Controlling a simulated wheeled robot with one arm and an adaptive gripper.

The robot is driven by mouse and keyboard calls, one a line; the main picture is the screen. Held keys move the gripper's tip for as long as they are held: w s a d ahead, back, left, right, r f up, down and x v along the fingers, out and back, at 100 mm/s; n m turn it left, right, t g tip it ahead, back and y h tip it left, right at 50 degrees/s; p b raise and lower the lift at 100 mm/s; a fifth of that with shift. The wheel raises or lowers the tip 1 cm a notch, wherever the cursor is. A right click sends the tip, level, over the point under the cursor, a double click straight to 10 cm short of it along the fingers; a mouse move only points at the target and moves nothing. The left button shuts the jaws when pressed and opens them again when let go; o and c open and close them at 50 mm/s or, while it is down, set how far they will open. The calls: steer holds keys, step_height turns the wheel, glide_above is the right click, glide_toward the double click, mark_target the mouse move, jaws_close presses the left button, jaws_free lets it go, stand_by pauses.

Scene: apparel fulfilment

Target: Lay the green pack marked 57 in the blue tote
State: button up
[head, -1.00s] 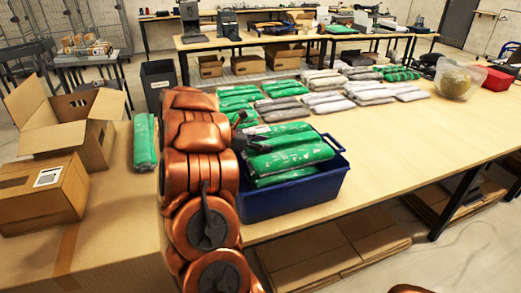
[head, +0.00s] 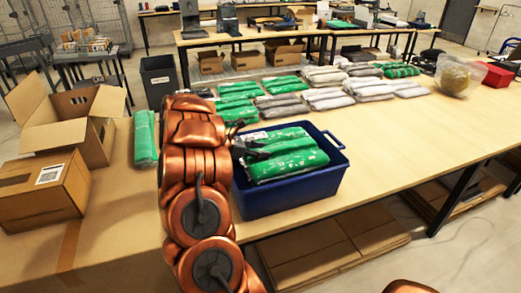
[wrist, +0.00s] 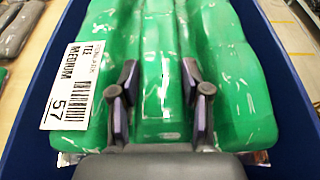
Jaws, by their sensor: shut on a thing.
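The green pack marked 57 (wrist: 165,50) fills the middle of the wrist view, with its white label (wrist: 70,85) on the left. My gripper (wrist: 163,92) is shut on a raised ridge of the pack. In the head view the green pack (head: 290,162) lies within the blue tote (head: 292,194), level with or a little below its rim. My gripper (head: 252,152) is at the tote's left side, partly behind my arm. The tote's floor is hidden, and I cannot tell what the pack rests on.
Rows of green and grey packs (head: 283,86) lie on the table behind the tote. A clear bag (head: 457,78) and a red box (head: 497,75) are at the right. The table right of the tote is clear.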

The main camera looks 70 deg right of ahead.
steer(key=shift+f, duration=0.3)
steer(key=o, duration=1.3)
